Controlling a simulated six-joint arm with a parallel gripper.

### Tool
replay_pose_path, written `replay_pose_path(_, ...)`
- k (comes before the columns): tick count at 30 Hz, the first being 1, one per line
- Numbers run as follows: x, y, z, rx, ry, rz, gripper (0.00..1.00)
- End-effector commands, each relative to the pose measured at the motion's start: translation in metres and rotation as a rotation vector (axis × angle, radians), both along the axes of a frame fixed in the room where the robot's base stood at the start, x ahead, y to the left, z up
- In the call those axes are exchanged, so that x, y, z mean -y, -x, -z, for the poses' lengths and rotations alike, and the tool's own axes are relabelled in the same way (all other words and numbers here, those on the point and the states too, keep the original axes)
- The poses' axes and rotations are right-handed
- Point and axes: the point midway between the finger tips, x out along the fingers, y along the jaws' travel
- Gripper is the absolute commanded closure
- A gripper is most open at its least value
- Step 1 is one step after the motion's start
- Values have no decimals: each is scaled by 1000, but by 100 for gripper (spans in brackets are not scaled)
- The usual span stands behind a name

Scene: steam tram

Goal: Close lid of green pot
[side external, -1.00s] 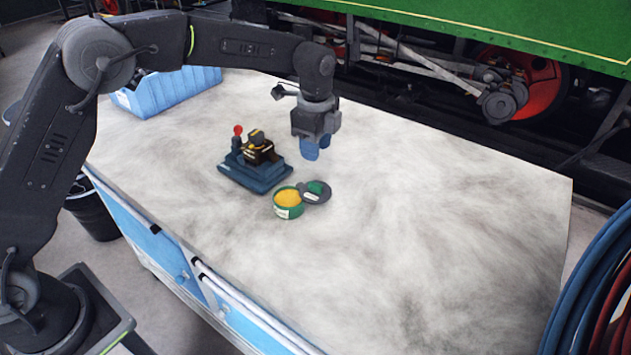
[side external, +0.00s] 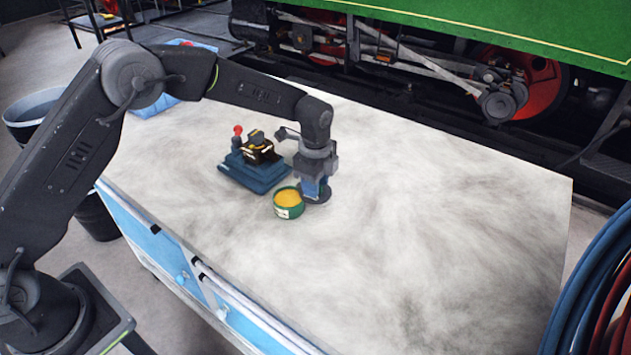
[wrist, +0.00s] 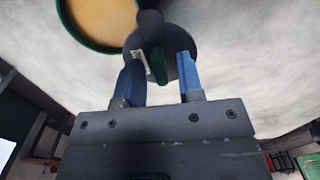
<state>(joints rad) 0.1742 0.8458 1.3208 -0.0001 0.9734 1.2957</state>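The green pot (side external: 288,204) stands on the table with its top uncovered and yellow contents showing; it also shows in the wrist view (wrist: 103,22), cut off at the top. Its dark grey round lid (side external: 323,198) is right beside it, on the pot's right side in the side view. In the wrist view the lid (wrist: 178,40) lies beneath my fingers, with a green part in its middle. My gripper (wrist: 161,57) has its two blue fingers apart, one on each side of that green part, with gaps visible. In the side view my gripper (side external: 313,190) hides much of the lid.
A dark blue block with a red-knobbed lever (side external: 257,165) stands close behind and left of the pot. A blue bin (side external: 155,105) is at the table's far left, partly behind my arm. The table (side external: 430,230) is clear to the right and front.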

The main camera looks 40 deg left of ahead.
Motion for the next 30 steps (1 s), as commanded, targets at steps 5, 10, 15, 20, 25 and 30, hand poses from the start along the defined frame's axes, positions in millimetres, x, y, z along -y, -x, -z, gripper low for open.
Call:
replay_pose_path(5,0,0,0,0,0,0,83)
replay_pose_path(10,0,0,0,0,0,0,99)
replay_pose_path(15,0,0,-1,0,0,0,100)
replay_pose_path(20,0,0,-1,0,0,0,100)
replay_pose_path(25,0,0,-1,0,0,8,100)
replay_pose_path(30,0,2,-1,0,0,53,100)
